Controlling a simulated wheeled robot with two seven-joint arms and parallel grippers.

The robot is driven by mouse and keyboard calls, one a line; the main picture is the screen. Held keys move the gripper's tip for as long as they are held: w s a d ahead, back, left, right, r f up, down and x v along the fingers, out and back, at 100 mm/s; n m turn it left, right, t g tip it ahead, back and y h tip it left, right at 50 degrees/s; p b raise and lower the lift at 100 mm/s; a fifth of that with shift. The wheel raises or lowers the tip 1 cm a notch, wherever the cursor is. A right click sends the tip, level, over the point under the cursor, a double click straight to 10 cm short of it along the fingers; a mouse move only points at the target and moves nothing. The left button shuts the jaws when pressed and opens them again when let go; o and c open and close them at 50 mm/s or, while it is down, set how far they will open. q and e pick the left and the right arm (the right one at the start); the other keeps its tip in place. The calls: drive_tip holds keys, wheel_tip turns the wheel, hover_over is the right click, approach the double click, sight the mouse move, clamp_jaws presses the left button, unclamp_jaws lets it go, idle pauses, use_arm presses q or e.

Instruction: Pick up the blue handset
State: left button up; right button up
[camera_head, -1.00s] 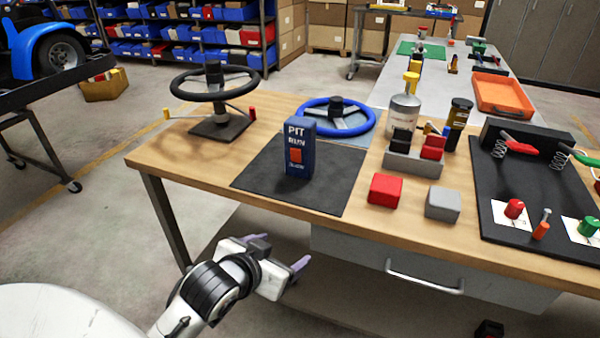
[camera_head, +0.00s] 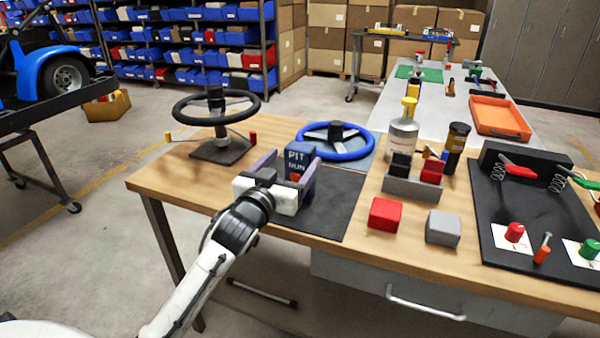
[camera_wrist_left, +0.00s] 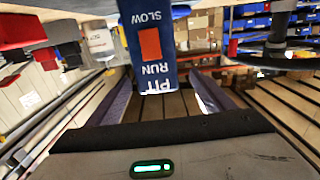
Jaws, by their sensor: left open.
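The blue handset (camera_head: 297,152) stands upright on a dark mat (camera_head: 335,205) near the front left of the wooden table. It is a blue block marked PIT, RUN and SLOW with an orange-red switch. My left gripper (camera_head: 293,160) is open in front of it, its fingers either side of the handset in the head view and hiding its lower part. In the left wrist view, the handset (camera_wrist_left: 152,45) appears upside down, between the two purple-grey fingers (camera_wrist_left: 160,100). I cannot tell whether a finger touches it. My right gripper is not in view.
A black steering wheel (camera_head: 180,106) on a stand is left of the handset, and a blue wheel (camera_head: 350,153) lies behind it. A red block (camera_head: 385,214), a grey block (camera_head: 443,228) and a grey caddy (camera_head: 412,188) are to the right. The mat's right part is clear.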

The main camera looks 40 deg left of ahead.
sight(296, 157)
use_arm(q)
drive_tip(key=x, duration=0.4)
drive_tip(key=shift+d, duration=0.25)
drive_tip(key=c, duration=1.6)
drive_tip(key=shift+r, duration=0.1)
drive_tip(key=shift+c, duration=0.6)
drive_tip(key=shift+r, duration=0.1)
